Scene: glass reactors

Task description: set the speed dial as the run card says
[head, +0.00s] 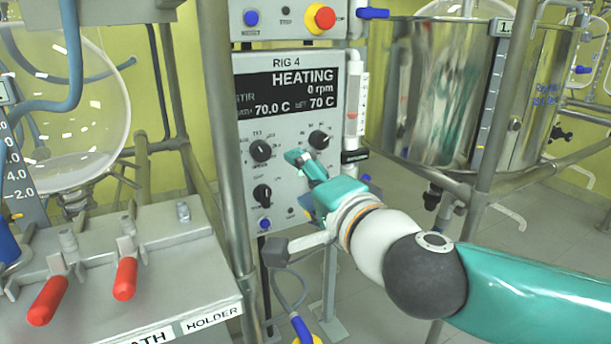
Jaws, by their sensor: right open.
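The RIG 4 control panel (289,224) stands at the centre. Its screen (289,92) reads HEATING, 0 rpm, 70.0 C and set 70 C. Three black dials show below the screen: an upper left dial (261,151), an upper right dial (319,139) and a lower left dial (263,194). Their labels are too small to tell which is for speed. My right gripper (304,161) is open in front of the panel, just below and left of the upper right dial. It hides part of the panel's lower right. I see no run card. My left gripper is out of view.
A red emergency button (325,18) sits on the box above the panel. Steel posts (229,150) flank the panel on the left. A metal vessel (425,90) is at right. Red-handled clamps (125,279) stick out at lower left, near a glass flask (75,110).

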